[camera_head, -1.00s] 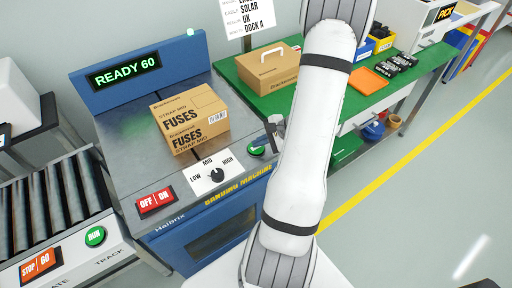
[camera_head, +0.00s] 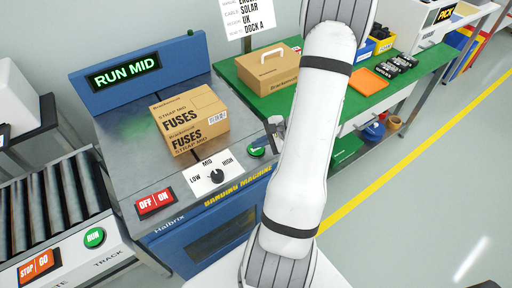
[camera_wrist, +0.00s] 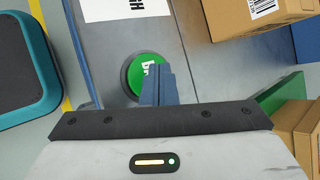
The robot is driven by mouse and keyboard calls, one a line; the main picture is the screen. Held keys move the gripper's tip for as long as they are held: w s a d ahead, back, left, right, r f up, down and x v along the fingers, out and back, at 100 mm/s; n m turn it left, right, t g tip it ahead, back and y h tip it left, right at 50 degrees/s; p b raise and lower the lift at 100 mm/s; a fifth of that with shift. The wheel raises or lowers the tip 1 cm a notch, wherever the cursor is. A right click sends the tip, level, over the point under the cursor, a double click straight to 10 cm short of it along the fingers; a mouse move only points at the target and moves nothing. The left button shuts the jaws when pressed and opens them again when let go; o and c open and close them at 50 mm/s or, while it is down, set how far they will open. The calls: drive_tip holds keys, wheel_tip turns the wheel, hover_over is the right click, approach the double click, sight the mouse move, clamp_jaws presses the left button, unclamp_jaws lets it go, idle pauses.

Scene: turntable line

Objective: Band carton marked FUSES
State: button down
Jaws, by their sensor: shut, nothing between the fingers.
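The carton marked FUSES and STRAP MID (camera_head: 188,118) sits on the bed of the banding machine (camera_head: 128,172). No band shows on its visible faces. The machine's display (camera_head: 124,71) reads RUN MID, and its dial (camera_head: 216,176) points at about MID. My gripper (camera_head: 273,136) is shut and empty at the round green button (camera_head: 256,151) on the machine's front right. In the wrist view the shut blue fingers (camera_wrist: 157,82) overlap the green button (camera_wrist: 145,75); whether they touch it I cannot tell. The carton's corner (camera_wrist: 250,14) shows at the top right there.
A roller conveyor (camera_head: 52,205) with STOP/GO and RUN buttons stands at the left. The OFF/ON switch (camera_head: 155,203) is on the machine's front left. A green table (camera_head: 312,112) at the right bears a handled carton (camera_head: 268,70) and an orange tray (camera_head: 368,81).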

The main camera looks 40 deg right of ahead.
sight(259, 149)
drive_tip(key=shift+r, duration=0.75)
drive_tip(key=shift+p, duration=0.3)
drive_tip(key=shift+r+p, duration=1.55)
drive_tip(key=shift+r, duration=1)
drive_tip(key=a+r+n+g, duration=0.3)
drive_tip(key=a+r+n, duration=0.35)
drive_tip(key=a, duration=0.35)
drive_tip(key=s+a+r+n+g+h, duration=0.1)
drive_tip(key=s+a+r+n+h, duration=0.5)
drive_tip(key=s+a+r+n, duration=0.4)
drive_tip(key=shift+s+a+r+n, duration=0.15)
drive_tip(key=shift+a+r+n, duration=0.5)
drive_tip(key=shift+r+n, duration=0.65)
